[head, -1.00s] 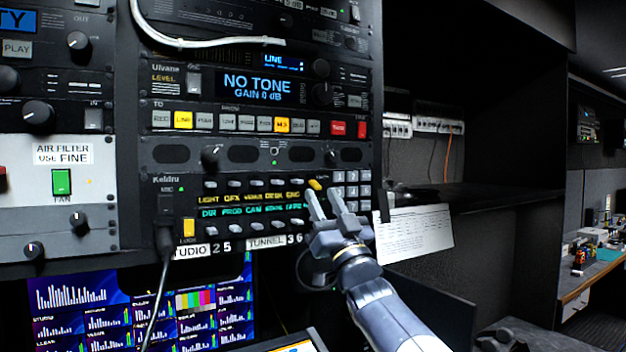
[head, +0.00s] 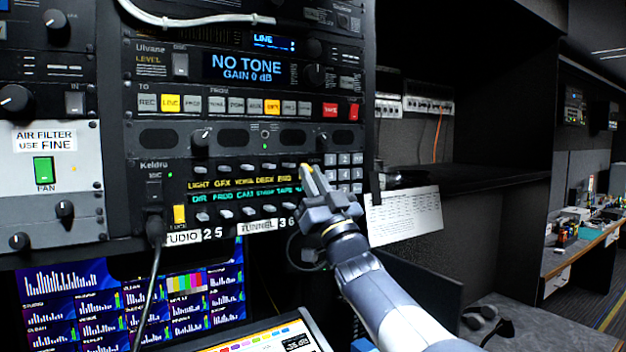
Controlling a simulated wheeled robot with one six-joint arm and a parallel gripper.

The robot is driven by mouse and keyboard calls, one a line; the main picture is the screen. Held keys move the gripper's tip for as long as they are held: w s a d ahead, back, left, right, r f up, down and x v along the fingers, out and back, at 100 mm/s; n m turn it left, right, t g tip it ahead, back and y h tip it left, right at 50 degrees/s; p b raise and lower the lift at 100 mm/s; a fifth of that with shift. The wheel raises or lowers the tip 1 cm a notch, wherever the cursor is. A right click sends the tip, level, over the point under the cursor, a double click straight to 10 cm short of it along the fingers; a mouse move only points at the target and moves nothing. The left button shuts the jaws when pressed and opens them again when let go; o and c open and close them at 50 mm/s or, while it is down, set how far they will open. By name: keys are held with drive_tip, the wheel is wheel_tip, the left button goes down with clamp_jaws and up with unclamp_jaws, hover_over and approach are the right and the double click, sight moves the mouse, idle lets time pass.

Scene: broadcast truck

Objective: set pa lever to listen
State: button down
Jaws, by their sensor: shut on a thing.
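The Keldru intercom panel (head: 150,178) carries two rows of small levers with yellow and green lit labels. The lever with a yellow tip (head: 304,167) sits at the right end of its upper row, left of the keypad (head: 344,173). My gripper (head: 308,172) reaches up from the lower right and is shut on this lever. The fingers cover most of the lever and the label below it, so its name and exact position cannot be read. The other upper-row levers, such as the one above ENG (head: 285,167), have pale tips.
Close by are the keypad, a hanging paper sheet (head: 403,215) at right, and a knob (head: 200,141) above. A cable (head: 150,280) hangs from the panel's left side. A tilted screen (head: 268,340) stands below. Dark open shelf space lies to the right.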

drive_tip(key=shift+r, duration=0.15)
drive_tip(key=p, duration=0.1)
drive_tip(key=r+g+h+p, duration=0.1)
drive_tip(key=p, duration=0.1)
drive_tip(key=shift+s+d+r+g, duration=0.15)
drive_tip(key=shift+s+g, duration=0.05)
drive_tip(key=shift+g, duration=0.1)
drive_tip(key=g+p, duration=0.1)
drive_tip(key=g+h+p, duration=0.1)
drive_tip(key=p, duration=0.1)
drive_tip(key=shift+s+d+r, duration=0.1)
drive_tip(key=shift+r, duration=0.2)
drive_tip(key=shift+r+g+h+p, duration=0.25)
drive_tip(key=shift+g+h+p, duration=0.1)
drive_tip(key=shift+g+h, duration=0.3)
drive_tip(key=shift+r+g+h, duration=0.65)
drive_tip(key=shift+g+h, duration=0.1)
drive_tip(key=shift+g, duration=0.5)
drive_tip(key=shift+r+g+h, duration=0.15)
drive_tip(key=shift+g+h, duration=0.15)
drive_tip(key=shift+g, duration=0.1)
drive_tip(key=c, duration=1.4)
unclamp_jaws()
drive_tip(key=shift+c, duration=0.2)
